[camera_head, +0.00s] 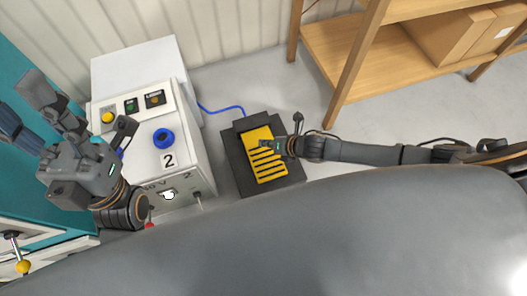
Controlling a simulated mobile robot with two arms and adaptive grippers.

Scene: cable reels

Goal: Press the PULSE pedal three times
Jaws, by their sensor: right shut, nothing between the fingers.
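The pedal (266,171) is a yellow plate with dark slots in a dark housing on the grey floor, right of the white machine. My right gripper (268,146) is shut and empty over the pedal's upper part. I cannot tell whether it touches the plate. No lettering on the pedal is readable. My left gripper (50,105) is at the far left, in front of the machine's left side, with its fingers spread and nothing between them.
The white machine (191,150) marked 2 has a blue knob (163,138) and small buttons on top. A blue cable (222,108) runs from it toward the pedal. A wooden shelf (345,62) with cardboard boxes stands at upper right. Bare floor lies between shelf and pedal.

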